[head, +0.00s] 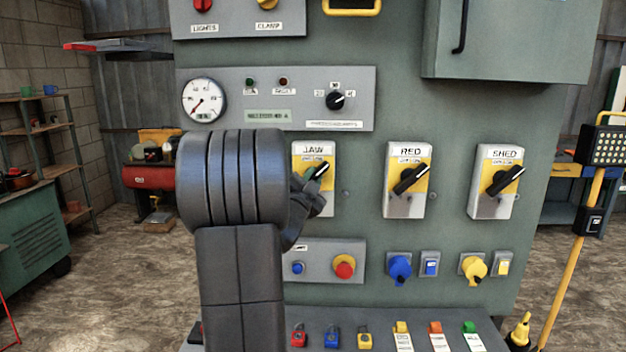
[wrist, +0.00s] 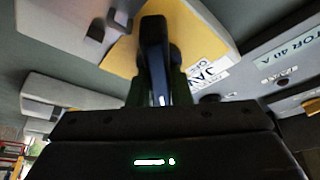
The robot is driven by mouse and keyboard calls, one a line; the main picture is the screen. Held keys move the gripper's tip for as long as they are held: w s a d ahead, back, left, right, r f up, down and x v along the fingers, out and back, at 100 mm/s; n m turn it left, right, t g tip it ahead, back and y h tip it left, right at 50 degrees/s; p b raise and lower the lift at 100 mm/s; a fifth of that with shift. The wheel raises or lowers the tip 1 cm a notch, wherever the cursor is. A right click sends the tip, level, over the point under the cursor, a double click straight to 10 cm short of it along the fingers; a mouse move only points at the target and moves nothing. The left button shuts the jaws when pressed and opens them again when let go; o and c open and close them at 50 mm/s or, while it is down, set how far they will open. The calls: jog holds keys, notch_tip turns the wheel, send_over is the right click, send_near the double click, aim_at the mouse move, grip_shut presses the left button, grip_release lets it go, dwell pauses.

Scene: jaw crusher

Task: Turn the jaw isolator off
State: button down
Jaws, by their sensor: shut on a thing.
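The jaw isolator (head: 314,150) is a pale plate with a yellow panel and a black rotary handle (head: 322,167), left of two similar isolators. The handle tip points up and to the right. My gripper (head: 313,177) is at this handle, shut on it, and my arm hides the plate's lower left. In the wrist view the black handle (wrist: 154,50) stands between my gripper's green-edged fingers (wrist: 163,90), with the yellow panel and a partly hidden JAW label (wrist: 207,76) behind it.
A red push button (head: 344,266) is below. A gauge panel (head: 300,75) is above. Padlocks and tags line the ledge (head: 385,318) below.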

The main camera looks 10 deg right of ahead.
jog(key=shift+f+b, duration=0.1)
jog(key=shift+b, duration=0.2)
jog(key=n+b, duration=0.1)
jog(key=b, duration=0.1)
jog(key=n+t+y+b, duration=0.1)
jog(key=n+b, duration=0.1)
jog(key=shift+f, duration=0.25)
jog(key=n+t+b, duration=0.1)
jog(key=n+b, duration=0.1)
jog(key=shift+n+y, duration=0.4)
jog(key=n+t+y+b, duration=0.1)
jog(key=n+b, duration=0.2)
jog(key=n+y+b, duration=0.2)
jog(key=n+b, duration=0.1)
jog(key=shift+n+t+b, duration=0.4)
jog(key=n+y+b, duration=0.2)
jog(key=n+b, duration=0.1)
jog(key=n, duration=0.1)
jog(key=n+y, duration=0.2)
jog(key=n, duration=0.1)
jog(key=n+b, duration=0.1)
jog(key=n, duration=0.1)
jog(key=shift+r+y, duration=0.3)
jog(key=shift+y, duration=0.1)
jog(key=shift+n+g+y+p, duration=0.3)
jog(key=shift+n+y+p, duration=0.4)
jog(key=shift+n, duration=1.2)
jog(key=shift+a, duration=0.1)
